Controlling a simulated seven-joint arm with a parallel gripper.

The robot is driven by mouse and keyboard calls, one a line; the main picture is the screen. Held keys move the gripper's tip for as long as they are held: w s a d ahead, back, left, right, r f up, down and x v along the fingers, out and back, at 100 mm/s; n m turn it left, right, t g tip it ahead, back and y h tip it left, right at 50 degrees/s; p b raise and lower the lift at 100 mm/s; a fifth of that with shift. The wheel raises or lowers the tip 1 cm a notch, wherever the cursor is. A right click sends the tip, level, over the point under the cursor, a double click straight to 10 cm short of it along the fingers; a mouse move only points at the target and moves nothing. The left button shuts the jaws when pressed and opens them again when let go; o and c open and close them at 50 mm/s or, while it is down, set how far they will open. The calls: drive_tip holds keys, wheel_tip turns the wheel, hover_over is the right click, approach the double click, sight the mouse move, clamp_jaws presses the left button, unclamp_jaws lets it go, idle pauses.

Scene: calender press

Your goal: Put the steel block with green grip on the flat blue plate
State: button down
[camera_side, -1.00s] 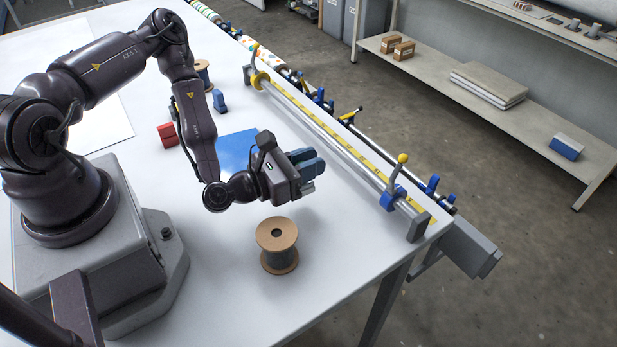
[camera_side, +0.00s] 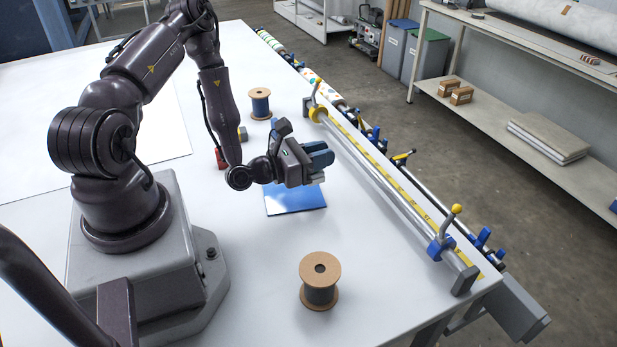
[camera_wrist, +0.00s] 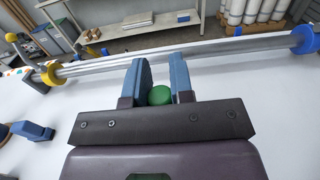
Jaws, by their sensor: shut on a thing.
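My gripper (camera_side: 318,160) is shut on the steel block with green grip. The green grip (camera_wrist: 159,96) shows as a round green top between the two blue fingers in the wrist view. A small grey part (camera_side: 317,181) under the fingers in the side view may be the steel body, mostly hidden. The flat blue plate (camera_side: 295,200) lies on the white table. My gripper is in the air and overlaps the plate's far right part in the side view. The exact height above the plate is unclear.
A cardboard-ended spool (camera_side: 320,282) stands nearer the camera, another spool (camera_side: 260,103) farther back. A red block (camera_side: 221,158) is left of the plate. A steel rail with yellow scale (camera_side: 385,178) runs along the right edge. The table between rail and near spool is clear.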

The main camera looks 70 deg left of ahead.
sight(321, 173)
drive_tip(key=shift+f, duration=2.5)
drive_tip(key=shift+f, duration=0.1)
drive_tip(key=c, duration=1)
unclamp_jaws()
drive_tip(key=s, duration=0.7)
drive_tip(key=shift+s, duration=0.25)
drive_tip(key=shift+d, duration=0.1)
